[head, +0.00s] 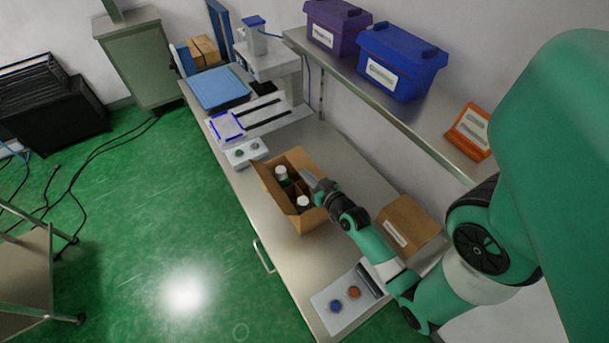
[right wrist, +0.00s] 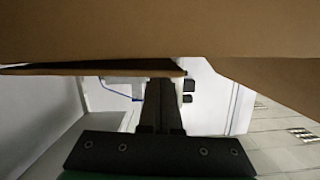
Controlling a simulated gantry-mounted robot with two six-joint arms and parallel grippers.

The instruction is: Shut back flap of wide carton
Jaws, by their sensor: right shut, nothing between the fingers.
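The open brown carton (head: 308,220) stands on the steel bench in the head view. White-capped bottles (head: 303,202) show inside it. One flap (head: 271,188) stands up along its left side; the far side is partly hidden by my gripper. My right gripper (head: 318,187) is shut and empty at the carton's right rim, close to a flap there. In the right wrist view its fingers (right wrist: 160,108) are together, and brown cardboard (right wrist: 150,30) spans the top of the picture. Whether they touch it I cannot tell. My left gripper is not in view.
A closed carton with a label (head: 405,223) stands to the right on the bench, near my right arm. A panel with blue and orange buttons (head: 345,297) lies at the near end. A two-button box (head: 246,152) stands beyond the open carton. A shelf (head: 400,118) holds bins above.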

